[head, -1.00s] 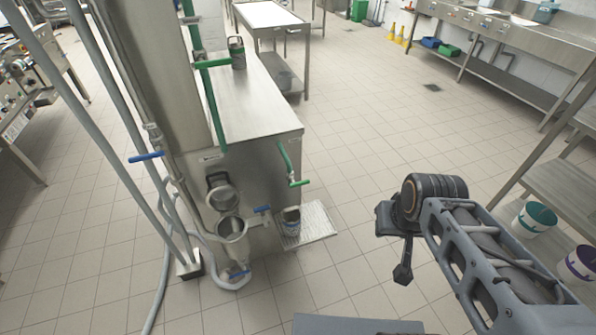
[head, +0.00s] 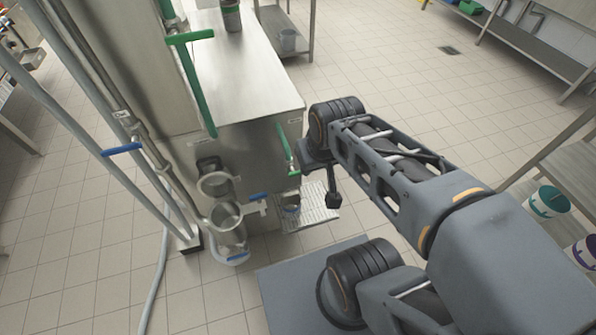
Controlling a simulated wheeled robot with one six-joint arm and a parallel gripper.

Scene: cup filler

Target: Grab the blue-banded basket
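The steel machine (head: 250,90) has green (head: 190,38) and blue (head: 122,149) valve handles and round metal pots on its front. A shelf at right holds a teal-banded bucket (head: 548,201) and a purple-banded bucket (head: 584,252). Floor right of the machine is clear.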

